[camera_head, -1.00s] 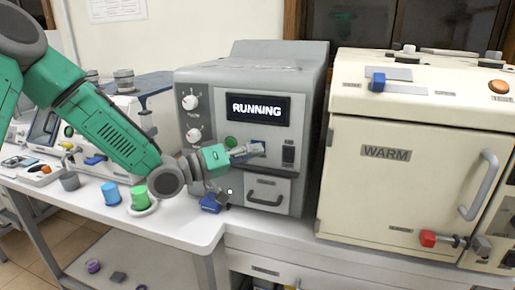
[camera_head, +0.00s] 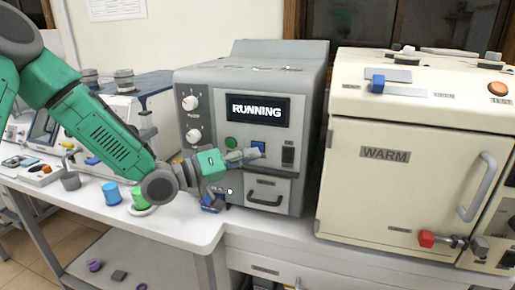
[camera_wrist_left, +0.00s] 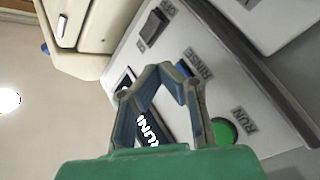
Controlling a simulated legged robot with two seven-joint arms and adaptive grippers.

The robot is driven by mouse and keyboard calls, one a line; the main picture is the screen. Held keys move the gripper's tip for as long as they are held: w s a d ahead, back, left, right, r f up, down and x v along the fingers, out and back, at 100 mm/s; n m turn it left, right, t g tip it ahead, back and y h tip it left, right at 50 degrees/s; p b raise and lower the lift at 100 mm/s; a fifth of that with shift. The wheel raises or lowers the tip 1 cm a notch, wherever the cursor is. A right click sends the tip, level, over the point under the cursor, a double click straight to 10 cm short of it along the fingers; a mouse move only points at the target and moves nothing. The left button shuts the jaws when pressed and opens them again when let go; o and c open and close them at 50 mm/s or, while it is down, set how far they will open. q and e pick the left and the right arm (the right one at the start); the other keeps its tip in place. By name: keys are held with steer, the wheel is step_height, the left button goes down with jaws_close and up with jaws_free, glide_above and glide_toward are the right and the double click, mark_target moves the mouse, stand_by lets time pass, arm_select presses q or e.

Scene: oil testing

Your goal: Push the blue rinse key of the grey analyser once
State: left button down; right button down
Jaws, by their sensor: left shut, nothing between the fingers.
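The grey analyser (camera_head: 300,75) stands on the bench, and its display (camera_head: 256,108) reads RUNNING. Its blue rinse key (camera_head: 259,146) shows just above my left gripper's fingertips. In the left wrist view the key (camera_wrist_left: 184,69) is partly hidden behind the fingers, beside the word RINSE. My left gripper (camera_head: 254,154) is shut and empty, its tip close in front of the panel by the key; I cannot tell whether it touches. It also shows in the left wrist view (camera_wrist_left: 165,72). The green run button (camera_head: 231,143) is left of the key. My right gripper is not in view.
A black rocker switch (camera_head: 288,156) is right of the key, and a drawer with a handle (camera_head: 266,197) is below. A cream WARM oven (camera_head: 400,150) stands close on the right. Blue (camera_head: 111,193) and green (camera_head: 139,196) cups stand on the left bench.

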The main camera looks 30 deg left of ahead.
arm_select(q)
steer(key=s, duration=0.2)
steer(key=s+d+p, duration=0.1)
steer(key=s, duration=0.1)
steer(key=shift+s, duration=0.3)
stand_by(0.6)
steer(key=s+d+f+g+y+b, duration=0.1)
steer(key=s+f+g+y, duration=0.15)
steer(key=f, duration=0.55)
steer(key=s+d+f+m+g+y+b, duration=0.1)
steer(key=s+d+f+g, duration=0.15)
steer(key=f, duration=0.65)
steer(key=s+f+g+y+b, duration=0.1)
steer(key=s+f+g+y, duration=0.15)
steer(key=f, duration=0.55)
steer(key=s+f+m+g+y, duration=0.1)
steer(key=s+f+g+y, duration=0.1)
steer(key=s+f+g, duration=0.2)
steer(key=s+f+m+g+y+b, duration=0.1)
steer(key=s+f+g, duration=0.3)
steer(key=s+f, duration=0.7)
steer(key=s+m+y, duration=0.1)
steer(key=s, duration=0.4)
steer(key=shift+s+a+f+b, duration=0.15)
steer(key=shift+s+a+b, duration=0.05)
steer(key=shift+b, duration=0.1)
